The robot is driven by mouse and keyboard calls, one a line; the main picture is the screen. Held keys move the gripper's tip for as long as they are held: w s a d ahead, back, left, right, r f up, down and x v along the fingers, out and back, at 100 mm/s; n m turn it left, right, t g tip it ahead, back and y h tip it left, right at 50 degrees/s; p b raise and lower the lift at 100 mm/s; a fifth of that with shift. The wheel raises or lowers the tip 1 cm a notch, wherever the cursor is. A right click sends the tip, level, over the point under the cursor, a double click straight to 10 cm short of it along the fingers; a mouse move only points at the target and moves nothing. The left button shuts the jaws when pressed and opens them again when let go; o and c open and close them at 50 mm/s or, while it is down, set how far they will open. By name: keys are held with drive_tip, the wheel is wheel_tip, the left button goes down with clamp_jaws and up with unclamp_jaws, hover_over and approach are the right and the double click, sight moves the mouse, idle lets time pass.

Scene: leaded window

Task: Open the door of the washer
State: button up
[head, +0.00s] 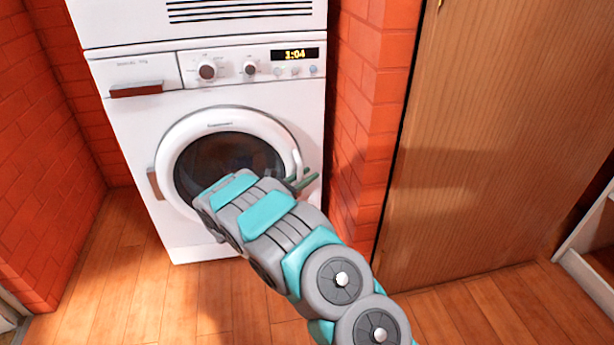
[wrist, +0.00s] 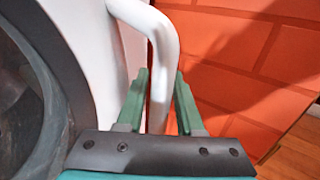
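The white washer (head: 110,220) stands in a brick alcove with its round door (head: 185,135) shut; the door has a dark glass centre. A white bent bar handle (head: 298,162) sits on the door's right side. In the wrist view the handle (wrist: 162,70) runs down between the two green fingers of my gripper (wrist: 161,95). The fingers are apart, one on each side of the bar, with a narrow gap showing. In the head view my gripper (head: 303,181) is at the handle's lower part, and my arm hides the door's lower right.
A brown door hinge (head: 155,184) is on the door's left. Brick walls (head: 362,120) flank the washer closely. A wooden panel (head: 480,150) stands to the right. The wooden floor (head: 120,270) in front is clear at left.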

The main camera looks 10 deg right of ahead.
clamp_jaws()
idle(1.4)
